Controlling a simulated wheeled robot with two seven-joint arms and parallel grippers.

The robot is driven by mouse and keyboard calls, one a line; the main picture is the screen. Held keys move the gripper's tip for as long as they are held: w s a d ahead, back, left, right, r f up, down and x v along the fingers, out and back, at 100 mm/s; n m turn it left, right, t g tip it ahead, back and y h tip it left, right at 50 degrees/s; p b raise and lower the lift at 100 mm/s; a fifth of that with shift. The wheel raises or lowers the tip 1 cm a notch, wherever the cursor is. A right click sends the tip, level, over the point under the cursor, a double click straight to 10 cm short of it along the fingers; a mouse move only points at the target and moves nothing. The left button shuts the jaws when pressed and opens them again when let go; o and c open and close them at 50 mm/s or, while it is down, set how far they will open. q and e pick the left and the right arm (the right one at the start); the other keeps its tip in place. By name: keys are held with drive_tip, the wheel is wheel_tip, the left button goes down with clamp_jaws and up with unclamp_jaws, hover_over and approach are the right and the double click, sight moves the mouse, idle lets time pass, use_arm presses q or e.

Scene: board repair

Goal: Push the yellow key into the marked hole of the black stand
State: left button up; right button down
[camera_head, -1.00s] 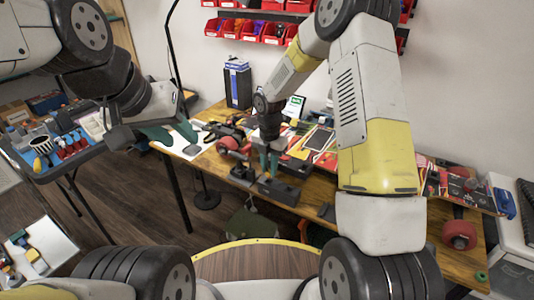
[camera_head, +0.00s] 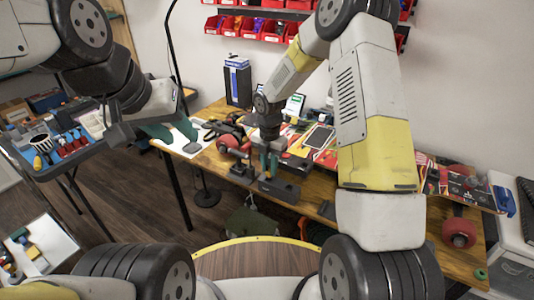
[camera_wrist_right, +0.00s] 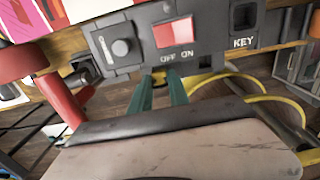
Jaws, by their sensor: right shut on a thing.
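The black stand (camera_head: 281,189) sits near the front edge of the wooden table. In the right wrist view the dark panel (camera_wrist_right: 213,40) carries a red switch, the words OFF ON, and a square hole (camera_wrist_right: 243,15) above the word KEY. My right gripper (camera_head: 269,173) points down at the stand. In the right wrist view its two teal fingers (camera_wrist_right: 161,76) reach to the panel's lower edge, left of the KEY hole. My left gripper (camera_head: 170,132) is open and empty, left of the table.
A skateboard (camera_head: 455,187) with red wheels lies along the table to the right. A small dark block (camera_head: 242,172) stands left of the stand. A tool tray (camera_head: 70,150) is at the far left. Red bins (camera_head: 250,30) hang on the wall.

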sight(269, 166)
drive_tip(key=shift+f, duration=1)
idle(1.7)
drive_tip(key=c, duration=0.9)
unclamp_jaws()
drive_tip(key=shift+r, duration=0.45)
drive_tip(key=shift+r, duration=4.05)
